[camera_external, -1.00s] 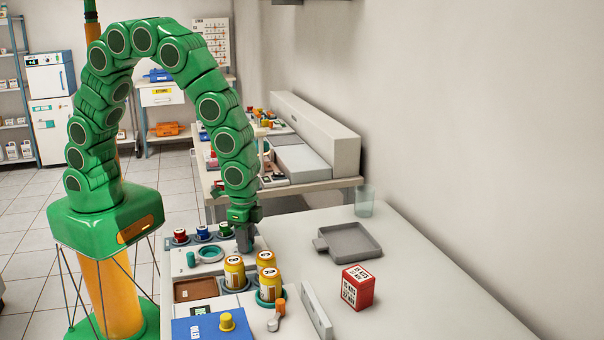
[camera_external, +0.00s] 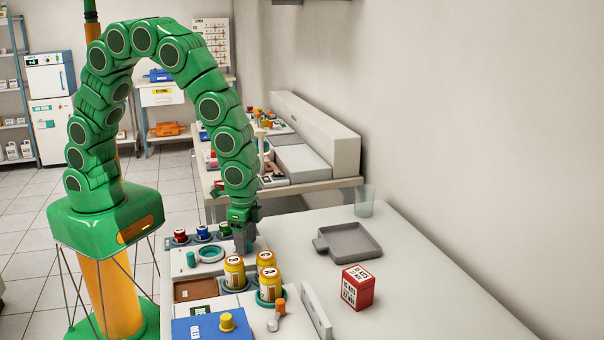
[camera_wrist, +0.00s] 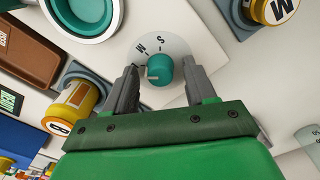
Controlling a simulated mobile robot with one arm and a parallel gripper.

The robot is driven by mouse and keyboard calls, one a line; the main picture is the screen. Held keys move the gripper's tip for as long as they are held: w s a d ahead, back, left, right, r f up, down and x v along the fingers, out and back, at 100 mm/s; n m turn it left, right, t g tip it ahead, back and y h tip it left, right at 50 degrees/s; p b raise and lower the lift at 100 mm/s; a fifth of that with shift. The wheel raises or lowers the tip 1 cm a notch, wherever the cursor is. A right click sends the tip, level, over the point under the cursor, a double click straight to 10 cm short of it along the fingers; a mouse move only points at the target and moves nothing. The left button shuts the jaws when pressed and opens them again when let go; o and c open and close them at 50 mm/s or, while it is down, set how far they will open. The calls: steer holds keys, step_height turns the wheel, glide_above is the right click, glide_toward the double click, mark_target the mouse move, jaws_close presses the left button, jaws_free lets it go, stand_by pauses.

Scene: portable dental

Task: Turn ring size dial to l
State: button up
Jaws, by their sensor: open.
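The ring size dial is a teal knob (camera_wrist: 160,70) on a pale round plate (camera_wrist: 176,46) marked with letters, of which M and S read clearly in the wrist view. A light pointer mark on the knob faces left in that view. My gripper (camera_wrist: 158,82) is open, with one dark finger on each side of the knob and a visible gap to each. In the external view my gripper (camera_external: 244,248) points down at the right back of the pale panel (camera_external: 210,268), and the dial is hidden behind it.
A teal ring holder (camera_external: 210,254) lies left of my gripper, with red, blue and green capped pots (camera_external: 202,233) behind. Yellow jars (camera_external: 235,273) stand close in front. A grey tray (camera_external: 348,241) and red box (camera_external: 357,287) are on the counter at right.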

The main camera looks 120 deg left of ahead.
step_height(320, 180, up, 7)
steer(key=shift+w+r, duration=0.1)
steer(key=shift+r, duration=0.3)
stand_by(0.4)
steer(key=shift+s+r, duration=0.15)
steer(key=shift+s, duration=0.05)
steer(key=s+d+r, duration=0.2)
steer(key=s+r, duration=0.3)
steer(key=s, duration=0.6)
steer(key=s+d+r+m+g, duration=0.1)
steer(key=s+d+r, duration=0.2)
steer(key=s, duration=0.9)
steer(key=s+d+r+m, duration=0.1)
steer(key=s+d+r, duration=0.1)
steer(key=s+r, duration=0.5)
steer(key=s, duration=0.5)
steer(key=shift+s+d+r+g, duration=0.25)
steer(key=shift+r+g, duration=0.05)
steer(key=shift+g, duration=0.1)
